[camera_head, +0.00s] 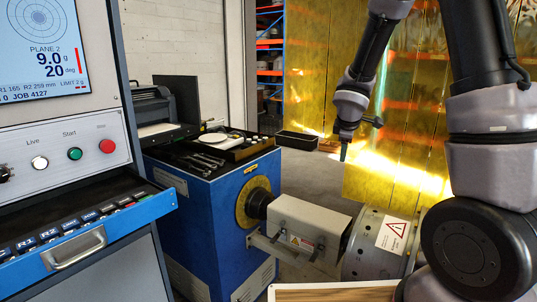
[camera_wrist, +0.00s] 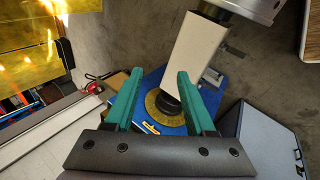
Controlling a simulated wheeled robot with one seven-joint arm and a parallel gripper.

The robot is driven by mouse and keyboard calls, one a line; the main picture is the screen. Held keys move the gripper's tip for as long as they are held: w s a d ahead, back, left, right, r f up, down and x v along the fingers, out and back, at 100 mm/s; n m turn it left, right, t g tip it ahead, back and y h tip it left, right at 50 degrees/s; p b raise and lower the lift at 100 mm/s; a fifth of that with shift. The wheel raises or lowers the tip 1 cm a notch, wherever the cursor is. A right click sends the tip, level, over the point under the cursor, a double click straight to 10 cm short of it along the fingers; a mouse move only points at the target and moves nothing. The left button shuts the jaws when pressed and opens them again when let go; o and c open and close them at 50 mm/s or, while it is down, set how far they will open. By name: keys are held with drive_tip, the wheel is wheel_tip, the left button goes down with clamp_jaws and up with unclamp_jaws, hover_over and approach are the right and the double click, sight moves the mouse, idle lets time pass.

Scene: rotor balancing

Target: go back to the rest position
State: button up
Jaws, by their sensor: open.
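My gripper (camera_wrist: 160,75) has two teal fingers, spread apart with nothing between them in the wrist view. In the head view my gripper (camera_head: 344,151) hangs from my arm, pointing down, above the floor behind the machine's shaft. It is apart from everything there. The blue balancing machine (camera_head: 188,215) stands at centre left, with a yellow ring (camera_head: 246,202) on its side. A grey boxed shaft cover (camera_head: 305,222) runs from it to a metal drum (camera_head: 380,250) with a warning label. In the wrist view the yellow ring (camera_wrist: 150,107) shows between and beyond the fingers.
A control panel with a screen (camera_head: 45,50) and a drawer (camera_head: 75,250) of labelled pieces fills the left. Tools lie on the machine top. A black bin (camera_head: 297,140) lies on the floor, before translucent yellow curtains (camera_head: 305,60). A wooden board (camera_head: 335,294) is at the bottom.

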drive_tip(key=s+d+r+m, duration=0.3)
drive_tip(key=s+r+m, duration=0.2)
drive_tip(key=s+r, duration=0.2)
drive_tip(key=s+d+r+m, duration=0.2)
drive_tip(key=s+r+m, duration=0.4)
drive_tip(key=r, duration=0.2)
drive_tip(key=s+a+r+m+y, duration=0.2)
drive_tip(key=s+m, duration=0.1)
drive_tip(key=s, duration=0.4)
drive_tip(key=s+a+r+m+y, duration=0.1)
drive_tip(key=s+a+r+m, duration=0.2)
drive_tip(key=s, duration=0.4)
drive_tip(key=shift+s+a+r+m+t+y, duration=0.2)
drive_tip(key=shift+r+m+t+y, duration=0.1)
drive_tip(key=shift+t+y, duration=0.1)
drive_tip(key=shift+w, duration=0.1)
